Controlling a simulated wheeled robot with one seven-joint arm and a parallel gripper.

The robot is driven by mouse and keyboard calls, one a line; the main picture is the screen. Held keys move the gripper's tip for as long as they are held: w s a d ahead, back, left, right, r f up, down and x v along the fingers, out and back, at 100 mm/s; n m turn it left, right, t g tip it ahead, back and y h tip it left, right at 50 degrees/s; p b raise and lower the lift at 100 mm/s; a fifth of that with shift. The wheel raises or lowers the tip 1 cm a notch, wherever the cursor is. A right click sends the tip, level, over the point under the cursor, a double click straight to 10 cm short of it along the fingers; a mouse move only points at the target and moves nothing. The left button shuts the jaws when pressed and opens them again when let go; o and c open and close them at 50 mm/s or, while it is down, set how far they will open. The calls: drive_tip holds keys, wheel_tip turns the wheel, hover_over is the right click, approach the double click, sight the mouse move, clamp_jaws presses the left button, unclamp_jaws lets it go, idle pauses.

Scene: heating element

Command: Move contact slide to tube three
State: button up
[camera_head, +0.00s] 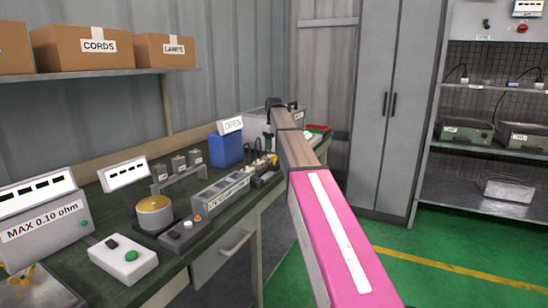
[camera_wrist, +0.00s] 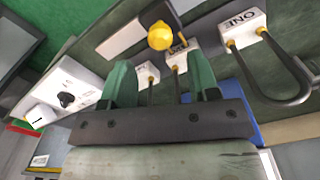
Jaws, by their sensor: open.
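My gripper (camera_wrist: 160,63) is open, with its two green fingers apart and nothing held between them. A yellow knob (camera_wrist: 160,36) on a dark mount, which looks like the contact slide, shows just beyond the fingertips, roughly centred between them. I cannot tell how far off it is. White terminal blocks with brass ends stand beyond: one reads ONE (camera_wrist: 243,27) and carries a dark bent tube (camera_wrist: 288,75). Two smaller blocks (camera_wrist: 147,75) show between the fingers; their labels are not readable, so I cannot pick out tube three. In the head view my arm partly hides this area.
The dark green workbench (camera_head: 95,250) holds a blue box (camera_head: 226,149), a long grey strip unit (camera_head: 222,190), a copper-coloured coil (camera_head: 154,214) and a meter marked MAX 0.10 ohm (camera_head: 42,220). A white box with a black knob (camera_wrist: 66,99) lies left in the wrist view.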

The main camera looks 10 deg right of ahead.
sight(274, 156)
wheel_tip(274, 156, down, 6)
drive_tip(key=shift+r, duration=0.1)
idle(0.4)
